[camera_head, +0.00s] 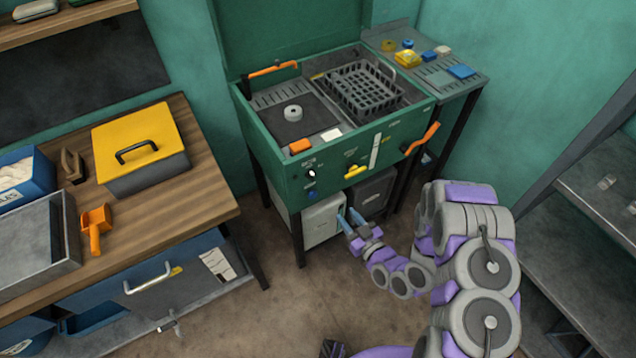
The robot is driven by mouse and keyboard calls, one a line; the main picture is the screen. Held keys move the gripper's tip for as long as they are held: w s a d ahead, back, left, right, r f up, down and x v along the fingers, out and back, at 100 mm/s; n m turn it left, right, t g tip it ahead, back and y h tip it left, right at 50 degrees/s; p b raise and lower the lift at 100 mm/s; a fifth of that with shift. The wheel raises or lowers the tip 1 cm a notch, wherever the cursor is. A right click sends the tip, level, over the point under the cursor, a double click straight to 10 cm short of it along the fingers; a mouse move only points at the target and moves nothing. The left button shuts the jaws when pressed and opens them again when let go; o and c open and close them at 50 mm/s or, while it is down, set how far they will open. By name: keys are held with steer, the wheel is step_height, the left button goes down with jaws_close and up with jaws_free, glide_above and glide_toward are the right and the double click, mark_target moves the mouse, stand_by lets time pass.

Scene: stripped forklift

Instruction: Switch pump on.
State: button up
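A green wash cabinet (270,150) with its lid raised stands at the centre back. Its front panel carries a small black-and-white knob (311,173), a blue round button (312,195) and a yellow handle (356,172). The labels are too small to read, so I cannot tell which control is the pump switch. My gripper (350,219) is below and to the right of these controls, in front of the white box under the cabinet. Its two blue fingertips are apart with nothing visible between them. It appears clear of the panel.
Orange handles (422,138) stick out at the cabinet's right front. A black basket (363,88) sits in the basin. A wooden bench (190,180) with a yellow-lidded box (135,145) stands at left, and grey shelving (600,200) at right. The floor between is clear.

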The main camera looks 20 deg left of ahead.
steer(key=s, duration=0.1)
steer(key=b, duration=0.3)
glide_toward(313, 178)
steer(key=shift+t+y, duration=0.3)
steer(key=x, duration=0.7)
steer(key=shift+a+f, duration=0.1)
steer(key=shift+f, duration=0.3)
steer(key=shift+w+a+r+b, duration=0.1)
steer(key=shift+w+a+b, duration=0.2)
steer(key=shift+w+a, duration=0.15)
steer(key=shift+m, duration=0.3)
jaws_close()
